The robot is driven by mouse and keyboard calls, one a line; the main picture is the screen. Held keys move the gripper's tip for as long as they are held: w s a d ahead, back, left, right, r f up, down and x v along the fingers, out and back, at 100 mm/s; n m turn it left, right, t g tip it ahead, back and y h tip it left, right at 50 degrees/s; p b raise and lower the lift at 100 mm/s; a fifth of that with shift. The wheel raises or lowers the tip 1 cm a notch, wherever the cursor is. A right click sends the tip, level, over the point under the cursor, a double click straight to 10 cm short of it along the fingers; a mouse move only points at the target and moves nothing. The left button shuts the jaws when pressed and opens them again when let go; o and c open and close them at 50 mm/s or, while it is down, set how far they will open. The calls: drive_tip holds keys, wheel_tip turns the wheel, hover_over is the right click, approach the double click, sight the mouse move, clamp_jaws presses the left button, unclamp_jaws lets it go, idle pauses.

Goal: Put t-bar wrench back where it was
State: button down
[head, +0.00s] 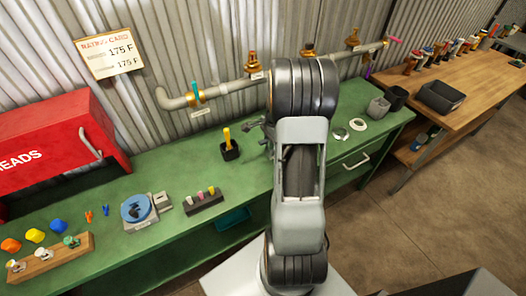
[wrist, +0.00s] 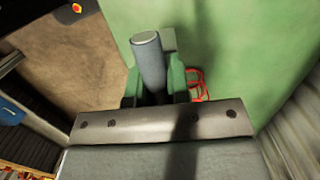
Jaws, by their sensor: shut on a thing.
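In the wrist view my gripper (wrist: 152,98) is shut on a grey cylindrical bar (wrist: 149,58), which looks like part of the t-bar wrench. Its rounded end sticks out past the fingers, and the rest is hidden by the gripper body. In the head view my arm covers most of the gripper; only a small dark part shows left of the arm, over the green bench (head: 262,172). The wrench cannot be made out there. Which spot is the wrench's own place cannot be told.
A black holder with a yellow-handled tool (head: 229,145) stands left of my arm. A grey cup (head: 378,107) and a dark cup (head: 397,97) stand at the bench's right end. A pipe with valves (head: 225,90) runs along the wall. A red cabinet (head: 60,145) is at left.

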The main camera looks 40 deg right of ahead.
drive_tip(key=f, duration=0.1)
drive_tip(key=w+a+f, duration=0.1)
drive_tip(key=f, duration=0.1)
drive_tip(key=a+f+p, duration=0.1)
drive_tip(key=f, duration=0.1)
drive_tip(key=shift+w+a+f, duration=0.1)
drive_tip(key=shift+w+a, duration=0.1)
drive_tip(key=shift+w, duration=0.1)
drive_tip(key=shift+f, duration=0.55)
drive_tip(key=shift+f, duration=0.15)
drive_tip(key=c, duration=1.1)
unclamp_jaws()
